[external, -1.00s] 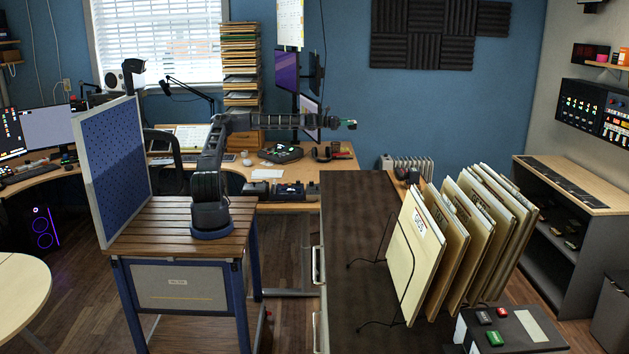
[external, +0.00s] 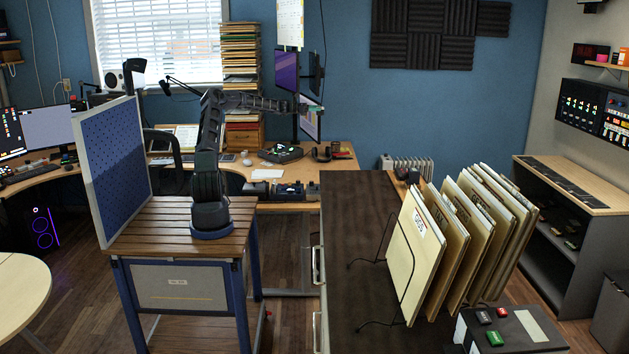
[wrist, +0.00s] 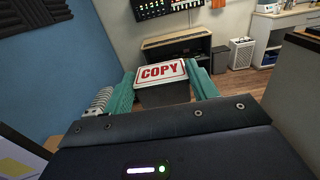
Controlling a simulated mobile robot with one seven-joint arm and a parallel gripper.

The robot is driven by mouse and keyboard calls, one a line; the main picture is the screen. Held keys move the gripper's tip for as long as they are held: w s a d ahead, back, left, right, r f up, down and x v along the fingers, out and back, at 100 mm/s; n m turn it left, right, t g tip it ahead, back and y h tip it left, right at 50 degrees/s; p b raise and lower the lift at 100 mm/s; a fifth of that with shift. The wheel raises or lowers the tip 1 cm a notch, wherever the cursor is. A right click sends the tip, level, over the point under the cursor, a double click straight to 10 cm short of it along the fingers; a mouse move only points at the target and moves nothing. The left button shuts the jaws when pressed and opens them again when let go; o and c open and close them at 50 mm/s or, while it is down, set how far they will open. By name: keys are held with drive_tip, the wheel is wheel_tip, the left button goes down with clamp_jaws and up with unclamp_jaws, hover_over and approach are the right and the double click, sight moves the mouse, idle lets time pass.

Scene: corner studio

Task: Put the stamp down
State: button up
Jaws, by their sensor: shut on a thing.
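The stamp (wrist: 162,73) shows in the wrist view as a dark block with a white top reading "COPY" in red. It sits between the two teal fingers of my gripper (wrist: 163,88), which is shut on it. Its underside is hidden. In the external view my gripper (external: 304,107) is in the air above the back desk, in front of the monitors. The stamp is too small to make out there.
A dark-topped cabinet (external: 350,220) stands right of my base, with a wire rack of upright boards (external: 418,255) on it. A dark case (external: 520,330) with red and green blocks is at front right. The back desk (external: 340,165) holds several devices. The cabinet's left part is clear.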

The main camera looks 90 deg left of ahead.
drive_tip(key=f, duration=2.8)
drive_tip(key=s+a+f, duration=0.1)
drive_tip(key=f, duration=1.3)
drive_tip(key=shift+s+f, duration=0.1)
drive_tip(key=shift+f, duration=0.9)
drive_tip(key=shift+f, duration=0.45)
